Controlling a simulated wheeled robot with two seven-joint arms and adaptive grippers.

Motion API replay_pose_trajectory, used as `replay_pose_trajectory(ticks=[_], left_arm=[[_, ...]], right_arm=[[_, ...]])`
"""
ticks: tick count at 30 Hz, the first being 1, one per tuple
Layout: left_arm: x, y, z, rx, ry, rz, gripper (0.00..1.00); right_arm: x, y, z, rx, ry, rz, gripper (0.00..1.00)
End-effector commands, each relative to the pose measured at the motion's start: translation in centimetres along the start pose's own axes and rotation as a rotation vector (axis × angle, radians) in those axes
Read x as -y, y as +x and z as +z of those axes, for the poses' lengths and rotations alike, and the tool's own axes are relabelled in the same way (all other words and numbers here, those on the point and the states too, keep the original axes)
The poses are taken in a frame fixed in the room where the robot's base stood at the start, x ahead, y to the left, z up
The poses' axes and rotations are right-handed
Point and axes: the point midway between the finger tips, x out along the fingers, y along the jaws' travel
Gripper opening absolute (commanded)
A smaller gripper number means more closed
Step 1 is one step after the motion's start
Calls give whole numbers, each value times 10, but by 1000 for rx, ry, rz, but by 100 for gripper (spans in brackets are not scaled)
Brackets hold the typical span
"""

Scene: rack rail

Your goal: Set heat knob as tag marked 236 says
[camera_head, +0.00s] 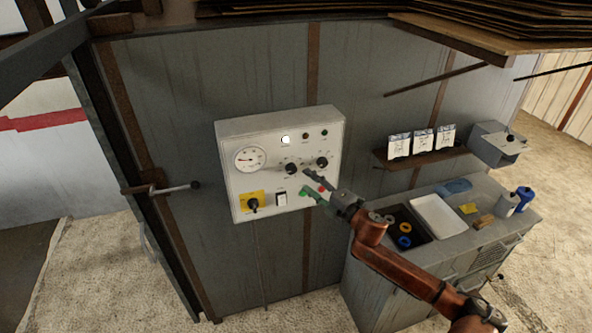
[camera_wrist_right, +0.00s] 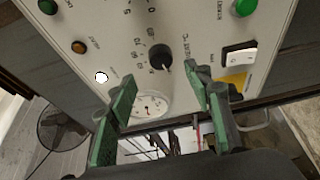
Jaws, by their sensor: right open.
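The pale control panel (camera_head: 240,128) on the grey wall carries two black knobs, a left one (camera_head: 291,169) and a right one (camera_head: 322,162). My right gripper (camera_head: 312,189) is open in front of the panel's lower right part. In the right wrist view, the left knob (camera_wrist_right: 160,56) shows beyond and between the green fingertips of the gripper (camera_wrist_right: 163,78), not gripped. Three white cards (camera_head: 423,141) stand on a shelf; I cannot make out a 236. My left gripper is out of view.
The panel also has a dial gauge (camera_head: 250,158), a black switch on a yellow plate (camera_head: 252,204), a rocker switch (camera_head: 281,199) and small lamps. A cabinet with a white tray (camera_head: 438,215) stands at right. A lever handle (camera_head: 178,188) sticks out at left.

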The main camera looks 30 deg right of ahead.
Motion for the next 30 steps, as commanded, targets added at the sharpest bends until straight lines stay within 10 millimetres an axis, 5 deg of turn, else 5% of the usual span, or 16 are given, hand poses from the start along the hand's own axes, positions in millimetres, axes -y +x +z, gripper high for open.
replay_pose_trajectory(ticks=[15,26,30], left_arm=[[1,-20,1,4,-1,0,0],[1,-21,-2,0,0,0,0],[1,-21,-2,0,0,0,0]], right_arm=[[0,68,0,1,2,0,46],[2,74,0,1,1,-2,46],[2,73,0,1,2,-2,37]])
